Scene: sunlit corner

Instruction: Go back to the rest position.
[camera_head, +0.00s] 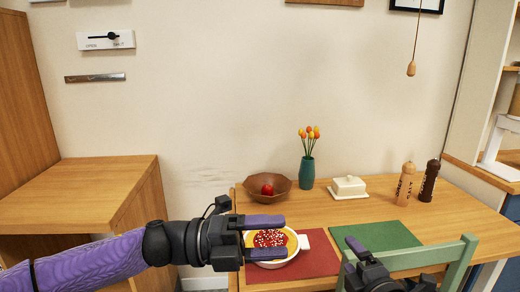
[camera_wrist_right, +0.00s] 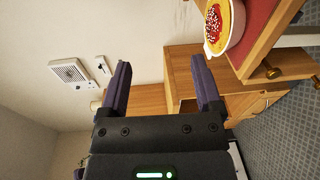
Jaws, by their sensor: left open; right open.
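My left gripper (camera_head: 264,238) reaches in from the left over the near left part of the table, with its jaws apart. From the head view it overlaps a white bowl (camera_head: 292,254) of yellow food with red topping and white bits; I cannot tell whether they touch. My right gripper (camera_head: 372,268) is at the bottom edge of the head view, in front of the green mat and chair, partly cut off. In the right wrist view its two fingers (camera_wrist_right: 160,85) are spread with nothing between them. The bowl also shows there at the top right (camera_wrist_right: 238,30).
The wooden table (camera_head: 455,215) holds a red mat (camera_head: 318,262), green mat (camera_head: 392,236), brown bowl with a red fruit (camera_head: 250,188), teal vase (camera_head: 307,172), butter dish (camera_head: 348,187) and two mills (camera_head: 405,184). A green chair (camera_head: 455,262) stands in front. A wooden cabinet (camera_head: 85,180) is at left.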

